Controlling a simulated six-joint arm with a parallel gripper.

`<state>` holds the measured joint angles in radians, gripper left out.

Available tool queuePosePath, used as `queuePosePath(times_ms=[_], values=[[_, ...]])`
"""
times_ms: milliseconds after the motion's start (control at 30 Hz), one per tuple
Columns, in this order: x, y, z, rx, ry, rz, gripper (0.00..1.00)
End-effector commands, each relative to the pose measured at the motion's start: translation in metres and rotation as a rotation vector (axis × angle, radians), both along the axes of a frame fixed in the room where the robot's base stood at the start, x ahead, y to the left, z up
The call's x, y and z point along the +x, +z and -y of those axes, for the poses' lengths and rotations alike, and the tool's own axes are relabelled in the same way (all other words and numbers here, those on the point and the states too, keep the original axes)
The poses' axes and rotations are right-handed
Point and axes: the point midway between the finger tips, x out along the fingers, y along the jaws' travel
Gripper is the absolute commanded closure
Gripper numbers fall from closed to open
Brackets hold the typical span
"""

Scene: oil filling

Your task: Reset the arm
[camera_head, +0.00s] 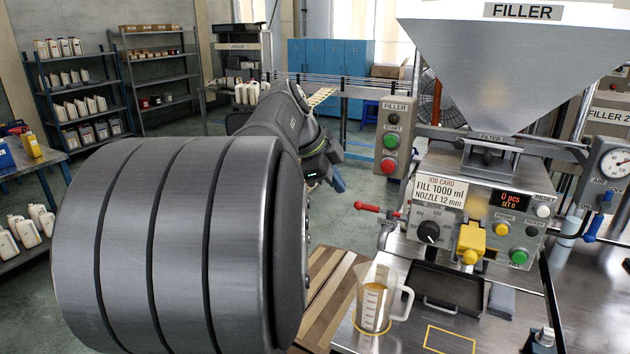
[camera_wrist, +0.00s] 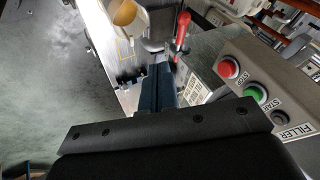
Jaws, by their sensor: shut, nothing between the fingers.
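My gripper (camera_wrist: 163,88) shows in the wrist view as dark blue fingers closed together, with nothing held. In the head view my arm fills the left foreground and largely hides the gripper. In the head view, a clear measuring jug (camera_head: 374,301) with amber liquid stands upright inside a yellow ring mark on the bench, apart from my arm. The filler machine (camera_head: 477,208) stands to the right, with a hopper (camera_head: 520,70) above it. A red-handled lever (camera_head: 370,207) sticks out to its left; it also shows beyond my fingers in the wrist view (camera_wrist: 182,35).
The FILLER start/stop box (camera_head: 393,138) hangs left of the hopper and shows at right in the wrist view (camera_wrist: 255,92). A dark tray (camera_head: 440,289) lies right of the jug. An empty yellow square (camera_head: 449,342) marks the front bench. Shelves (camera_head: 85,92) stand far left.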

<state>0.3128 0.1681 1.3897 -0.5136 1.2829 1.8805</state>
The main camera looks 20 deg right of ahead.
Motion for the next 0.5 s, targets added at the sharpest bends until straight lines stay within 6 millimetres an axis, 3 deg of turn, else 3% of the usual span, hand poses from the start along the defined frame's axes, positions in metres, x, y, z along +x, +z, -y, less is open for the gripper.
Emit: queuePosePath(times_ms=[333, 500], values=[[0.000, -0.001, 0.000, 0.001, 0.000, -0.001, 1.00], [0.001, -0.014, 0.009, 0.001, -0.002, -0.003, 1.00]])
